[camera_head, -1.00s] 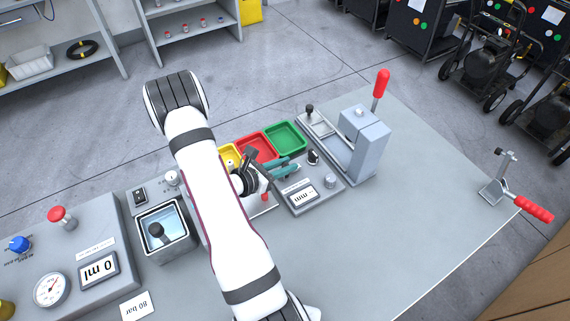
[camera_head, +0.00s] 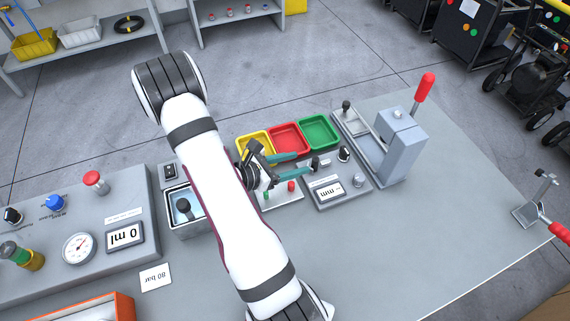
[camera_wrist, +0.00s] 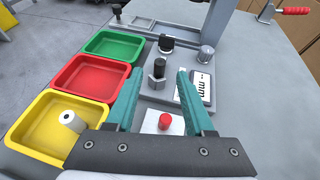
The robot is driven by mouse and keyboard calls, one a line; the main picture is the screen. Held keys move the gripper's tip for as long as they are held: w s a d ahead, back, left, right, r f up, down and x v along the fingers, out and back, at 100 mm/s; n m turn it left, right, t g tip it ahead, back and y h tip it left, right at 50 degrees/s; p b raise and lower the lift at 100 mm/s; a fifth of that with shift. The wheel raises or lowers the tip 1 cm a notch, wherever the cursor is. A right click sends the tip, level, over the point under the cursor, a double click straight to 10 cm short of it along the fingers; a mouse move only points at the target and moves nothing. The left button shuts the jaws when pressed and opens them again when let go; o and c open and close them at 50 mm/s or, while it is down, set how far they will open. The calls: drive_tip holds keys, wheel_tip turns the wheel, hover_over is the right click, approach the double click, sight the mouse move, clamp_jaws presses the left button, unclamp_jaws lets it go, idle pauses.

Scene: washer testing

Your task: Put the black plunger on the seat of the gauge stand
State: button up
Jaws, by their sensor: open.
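The gauge stand (camera_head: 345,197) is a grey base with an "mm" display, right of my gripper. In the wrist view its plate (camera_wrist: 181,62) lies ahead. The black plunger (camera_wrist: 158,69), dark on top with a grey lower part, stands upright on the stand; it also shows in the head view (camera_head: 315,163). The seat is hidden beneath it, so its exact fit cannot be told. My gripper (camera_wrist: 157,85) has teal fingers spread apart, with clear gaps to the plunger just beyond the tips. In the head view my gripper (camera_head: 304,165) points right at the stand.
A black knob (camera_wrist: 166,44) and a silver cylinder (camera_wrist: 204,54) stand on the gauge stand. Yellow (camera_wrist: 35,127), red (camera_wrist: 66,78) and green (camera_wrist: 104,47) trays lie to the left; the yellow holds a white cylinder (camera_wrist: 72,121). A red-topped button (camera_wrist: 165,120) sits below my fingers.

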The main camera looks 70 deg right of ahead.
drive_tip(key=w+a+r+m+y, duration=0.1)
drive_tip(key=a+r+m+y, duration=0.3)
drive_tip(key=a+r+m, duration=0.75)
drive_tip(key=a+r+m+t+y, duration=0.1)
drive_tip(key=a+m+t+y, duration=0.1)
drive_tip(key=a, duration=1.1)
drive_tip(key=a+r+m+t+y, duration=0.2)
drive_tip(key=a+t+y, duration=0.3)
drive_tip(key=a, duration=0.8)
drive_tip(key=shift+s+r+m+y, duration=0.25)
drive_tip(key=shift+s+m+y, duration=0.3)
drive_tip(key=shift+y, duration=0.45)
drive_tip(key=shift+w, duration=0.15)
drive_tip(key=shift+c, duration=0.2)
